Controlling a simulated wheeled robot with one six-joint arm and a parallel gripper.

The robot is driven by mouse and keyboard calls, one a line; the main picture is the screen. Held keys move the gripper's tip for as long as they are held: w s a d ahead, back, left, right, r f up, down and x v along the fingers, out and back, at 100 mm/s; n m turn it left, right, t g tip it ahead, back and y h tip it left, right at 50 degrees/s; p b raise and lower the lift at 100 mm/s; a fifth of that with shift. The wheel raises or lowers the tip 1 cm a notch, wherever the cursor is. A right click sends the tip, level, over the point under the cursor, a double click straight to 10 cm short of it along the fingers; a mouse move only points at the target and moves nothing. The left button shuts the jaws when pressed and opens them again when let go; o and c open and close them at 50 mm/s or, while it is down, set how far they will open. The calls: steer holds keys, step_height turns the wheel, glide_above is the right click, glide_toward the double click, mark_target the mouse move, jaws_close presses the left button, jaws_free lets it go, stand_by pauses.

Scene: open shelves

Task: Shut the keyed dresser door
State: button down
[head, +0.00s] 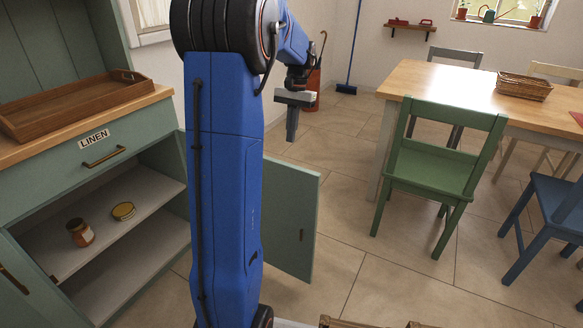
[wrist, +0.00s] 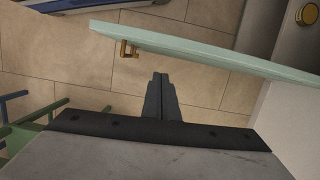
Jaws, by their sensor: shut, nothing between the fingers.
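The keyed door (head: 290,215) is a green panel on the right side of the dresser (head: 95,150). It stands swung open, partly hidden behind my blue arm. In the wrist view the door (wrist: 215,55) shows edge-on as a pale green strip. A brass key or fitting (wrist: 128,49) sticks out from it near its left end. My gripper (head: 291,125) is shut and empty, fingers pointing down, above the floor past the door. In the wrist view its fingertips (wrist: 161,78) are on the key's side of the door, apart from both.
A jar (head: 80,232) and a round lid or tin (head: 123,211) are on the cupboard shelf. Another green door (head: 25,300) is at lower left. A green chair (head: 435,175) and table (head: 455,85) stand right. Tiled floor is clear between door and chair.

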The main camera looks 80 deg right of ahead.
mark_target(291, 167)
steer(key=shift+m, duration=0.4)
steer(key=shift+s+a+f, duration=0.2)
steer(key=shift+a+f, duration=0.65)
steer(key=shift+f, duration=0.9)
steer(key=shift+s+a+f, duration=0.25)
steer(key=shift+a+f, duration=0.55)
steer(key=shift+f, duration=0.9)
steer(key=shift+s+a+f, duration=0.2)
steer(key=shift+a+f, duration=0.65)
steer(key=shift+f, duration=0.9)
